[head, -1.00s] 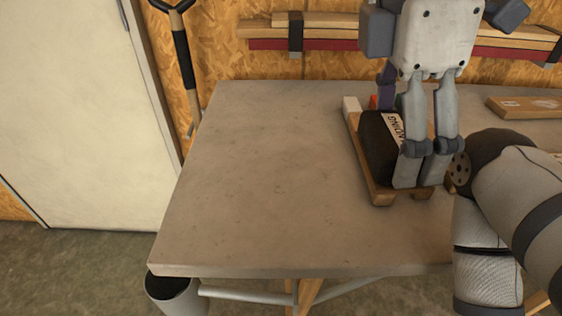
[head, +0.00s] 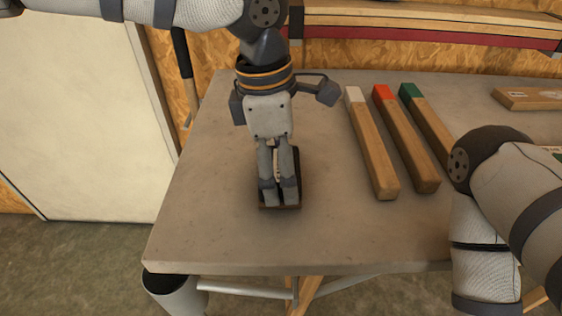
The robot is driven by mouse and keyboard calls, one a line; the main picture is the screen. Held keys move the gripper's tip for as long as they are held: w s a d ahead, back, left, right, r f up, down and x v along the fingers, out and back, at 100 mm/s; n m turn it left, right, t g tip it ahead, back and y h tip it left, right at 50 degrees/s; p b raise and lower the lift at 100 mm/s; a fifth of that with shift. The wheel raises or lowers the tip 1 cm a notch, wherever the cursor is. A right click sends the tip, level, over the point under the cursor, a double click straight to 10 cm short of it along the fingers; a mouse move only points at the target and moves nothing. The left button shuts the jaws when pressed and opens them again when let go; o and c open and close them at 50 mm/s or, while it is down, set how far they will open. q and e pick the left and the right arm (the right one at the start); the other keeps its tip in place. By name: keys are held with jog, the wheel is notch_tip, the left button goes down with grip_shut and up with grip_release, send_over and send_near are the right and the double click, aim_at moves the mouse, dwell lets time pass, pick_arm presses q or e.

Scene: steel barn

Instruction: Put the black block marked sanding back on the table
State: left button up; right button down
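The black block (head: 295,168) is over the bare left half of the grey table (head: 210,190), left of the wooden bars. Its pale label shows only in part between my fingers, and most of the block is hidden behind them. A thin brown strip shows along its lower edge. My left gripper (head: 279,190) points down from above, with its fingers close around the block. It appears shut on it. The block is at or just above the tabletop; I cannot tell if it touches. My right arm is at the right edge, and its gripper is out of view.
Three wooden bars lie right of the block, with a white end (head: 372,150), a red end (head: 406,142) and a green end (head: 425,120). A flat wooden piece (head: 530,98) lies at the back right. The table's front left is clear.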

pick_arm(q)
jog(key=o, duration=1.1)
jog(key=shift+f, duration=0.1)
jog(key=r, duration=0.4)
jog(key=a+r, duration=0.1)
jog(key=r, duration=0.7)
jog(key=shift+a+r+p, duration=0.15)
jog(key=shift+p, duration=0.25)
